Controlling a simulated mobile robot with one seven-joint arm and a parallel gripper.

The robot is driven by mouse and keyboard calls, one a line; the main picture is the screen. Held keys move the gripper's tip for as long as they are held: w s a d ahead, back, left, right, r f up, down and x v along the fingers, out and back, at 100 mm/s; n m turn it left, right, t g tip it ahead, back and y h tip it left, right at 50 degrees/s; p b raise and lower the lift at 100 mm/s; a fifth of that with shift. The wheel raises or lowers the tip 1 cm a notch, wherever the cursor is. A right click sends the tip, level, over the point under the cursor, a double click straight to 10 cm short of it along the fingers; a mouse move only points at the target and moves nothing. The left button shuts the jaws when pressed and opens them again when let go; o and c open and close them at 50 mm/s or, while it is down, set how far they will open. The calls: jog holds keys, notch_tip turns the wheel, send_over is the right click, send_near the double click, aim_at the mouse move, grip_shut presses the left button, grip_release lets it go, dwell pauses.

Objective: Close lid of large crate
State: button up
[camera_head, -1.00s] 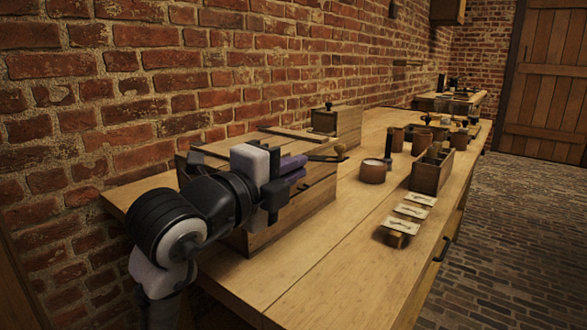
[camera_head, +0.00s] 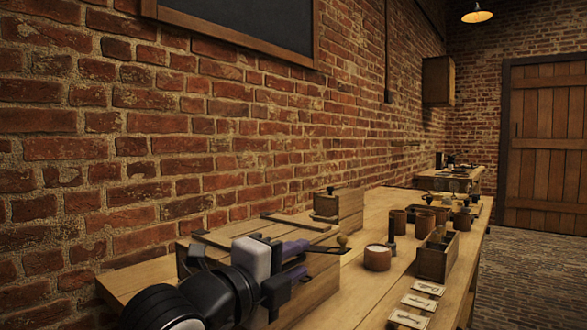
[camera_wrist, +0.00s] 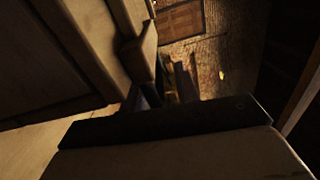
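The large wooden crate (camera_head: 318,288) stands at the near left of the workbench, against the brick wall. Its lid (camera_head: 230,233), with dark crosswise battens, appears to lie flat on top. My arm hides part of the lid and the front. My gripper (camera_head: 296,260) is at the crate's front side, near the lid's edge. Its two purple fingers are apart with nothing visible between them; contact with the crate cannot be told. In the dark wrist view, wooden panels (camera_wrist: 60,50) fill the left side beside my gripper (camera_wrist: 162,92).
A small wooden box (camera_head: 345,208) stands behind the crate. A round jar (camera_head: 377,258), an open wooden box (camera_head: 434,262) and several cards (camera_head: 418,302) are on the right of the bench (camera_head: 350,300).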

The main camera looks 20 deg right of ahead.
notch_tip(320, 180, up, 20)
jog(key=p, duration=0.4)
jog(key=shift+f+p, duration=0.25)
jog(key=shift+p, duration=0.1)
